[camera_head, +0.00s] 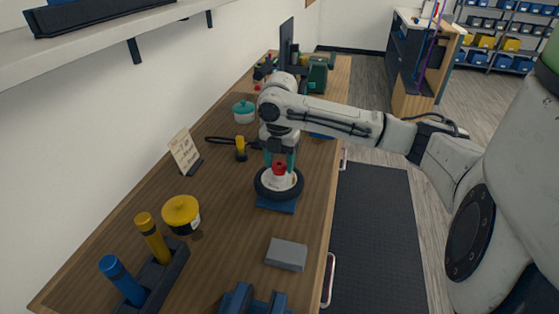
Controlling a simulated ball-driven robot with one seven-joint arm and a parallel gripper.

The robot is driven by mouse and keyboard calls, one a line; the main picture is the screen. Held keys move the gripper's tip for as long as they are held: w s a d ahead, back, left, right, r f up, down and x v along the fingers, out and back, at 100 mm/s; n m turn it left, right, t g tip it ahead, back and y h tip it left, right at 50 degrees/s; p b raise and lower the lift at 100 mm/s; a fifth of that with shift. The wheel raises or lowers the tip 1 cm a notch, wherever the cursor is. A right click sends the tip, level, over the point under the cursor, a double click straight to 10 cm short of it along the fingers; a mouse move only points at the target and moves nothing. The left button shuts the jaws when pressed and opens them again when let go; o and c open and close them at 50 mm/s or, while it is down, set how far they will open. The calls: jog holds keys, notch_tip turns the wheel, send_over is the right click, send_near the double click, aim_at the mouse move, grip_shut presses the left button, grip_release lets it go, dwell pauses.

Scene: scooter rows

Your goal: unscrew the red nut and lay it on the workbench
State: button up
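The red nut (279,167) sits at the centre of a small wheel with a black tyre (262,190) and a white hub. The wheel lies flat on a blue stand (276,206) on the wooden workbench (222,242). My gripper (279,158) points down from above, its teal fingers on either side of the top of the red nut. The view is too small to tell whether the fingers touch it.
Around the wheel are a grey block (287,254), a yellow tub (182,213), a holder (166,271) with blue and yellow handled tools, a sign card (184,151), a black-and-yellow hammer-like tool (240,148) and a teal-lidded pot (243,111). Bare wood lies left of the wheel.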

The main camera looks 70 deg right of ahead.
aim_at(280, 166)
jog(key=c, duration=0.8)
jog(key=n+b, duration=0.2)
jog(key=n, duration=0.4)
jog(key=shift+f+n, duration=0.15)
jog(key=shift+n, duration=0.25)
jog(key=n+b, duration=0.1)
jog(key=n, duration=0.3)
jog(key=shift+n, duration=0.4)
jog(key=shift+n+b, duration=0.45)
jog(key=shift+n, duration=0.65)
jog(key=shift+s, duration=0.1)
jog(key=o, duration=1.1)
jog(key=shift+o, duration=0.2)
notch_tip(280, 166, up, 11)
jog(key=shift+b, duration=0.45)
